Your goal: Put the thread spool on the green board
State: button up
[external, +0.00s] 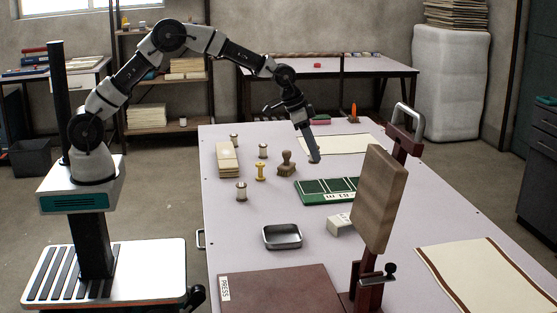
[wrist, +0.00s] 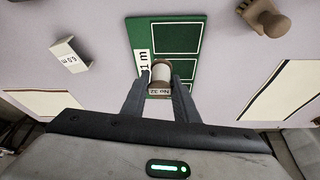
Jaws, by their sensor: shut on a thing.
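My gripper (wrist: 160,88) is shut on a thread spool (wrist: 161,73) with a pale winding, brown ends and a small label. In the external view my gripper (external: 314,157) points down just behind the green board (external: 313,194), and the spool is hard to make out. The green board has white-outlined panels and a white label strip. It lies flat on the table, and in the wrist view the board (wrist: 175,32) appears beyond and partly behind the spool. I cannot tell whether the spool touches anything below it.
Other spools, including a yellow one (external: 260,171), stand left of a wooden stamp (external: 286,168). A block stack (external: 228,162), metal tray (external: 282,238) and white block (external: 340,225) are nearby.

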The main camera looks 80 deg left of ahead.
jog(key=shift+a+f, duration=0.2)
jog(key=shift+f, duration=0.4)
notch_tip(320, 180, down, 8)
jog(key=shift+f+b, duration=0.25)
jog(key=shift+b, duration=0.85)
jog(key=shift+f, duration=0.2)
jog(key=o, duration=1)
jog(key=shift+r, duration=0.1)
